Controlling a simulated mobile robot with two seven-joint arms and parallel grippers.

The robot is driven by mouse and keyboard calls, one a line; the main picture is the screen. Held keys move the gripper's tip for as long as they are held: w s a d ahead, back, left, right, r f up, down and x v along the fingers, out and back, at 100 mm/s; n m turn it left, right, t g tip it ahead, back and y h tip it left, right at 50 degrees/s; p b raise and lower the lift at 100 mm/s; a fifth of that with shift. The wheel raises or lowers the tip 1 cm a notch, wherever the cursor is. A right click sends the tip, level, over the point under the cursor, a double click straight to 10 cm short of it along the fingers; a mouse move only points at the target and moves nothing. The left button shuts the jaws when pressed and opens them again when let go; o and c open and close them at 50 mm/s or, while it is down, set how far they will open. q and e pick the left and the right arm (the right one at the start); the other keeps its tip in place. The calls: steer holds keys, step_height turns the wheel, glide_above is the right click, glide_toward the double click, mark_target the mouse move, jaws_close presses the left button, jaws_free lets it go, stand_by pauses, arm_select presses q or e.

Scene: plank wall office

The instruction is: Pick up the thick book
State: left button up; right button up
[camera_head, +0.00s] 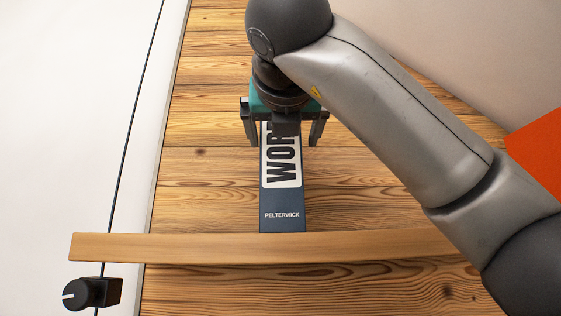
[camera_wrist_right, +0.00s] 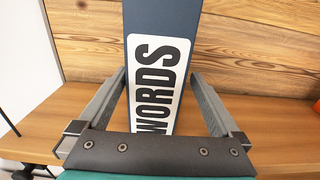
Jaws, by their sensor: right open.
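The thick book (camera_head: 282,214) is dark blue with a white label, large black letters and the name PELTERWICK. It stands out against wooden planks, one end at a narrow wooden ledge (camera_head: 200,247). My right gripper (camera_head: 280,143) is open, with one finger on each side of the book towards its far end, partly covering the lettering. In the right wrist view the book (camera_wrist_right: 160,20) runs between the two spread fingers, with a visible gap on each side near the palm. Whether the fingertips touch it is unclear. My left gripper is not in view.
The plank surface (camera_head: 205,190) beside the book is bare. A white panel (camera_head: 70,130) with a dark seam lies at the left, with a black knob (camera_head: 92,293) near the ledge's left end. An orange-red object (camera_head: 540,150) is at the right edge.

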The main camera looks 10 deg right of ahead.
steer(key=w, duration=0.2)
steer(key=w+p, duration=0.1)
steer(key=w, duration=0.1)
steer(key=w+p, duration=0.1)
steer(key=w, duration=0.1)
steer(key=shift+d+f, duration=0.15)
steer(key=shift+d, duration=0.2)
steer(key=shift+c, duration=1)
jaws_close()
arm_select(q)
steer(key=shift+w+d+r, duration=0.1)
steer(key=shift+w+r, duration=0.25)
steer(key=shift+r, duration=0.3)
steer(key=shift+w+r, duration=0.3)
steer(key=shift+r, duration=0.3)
arm_select(e)
steer(key=shift+r, duration=0.2)
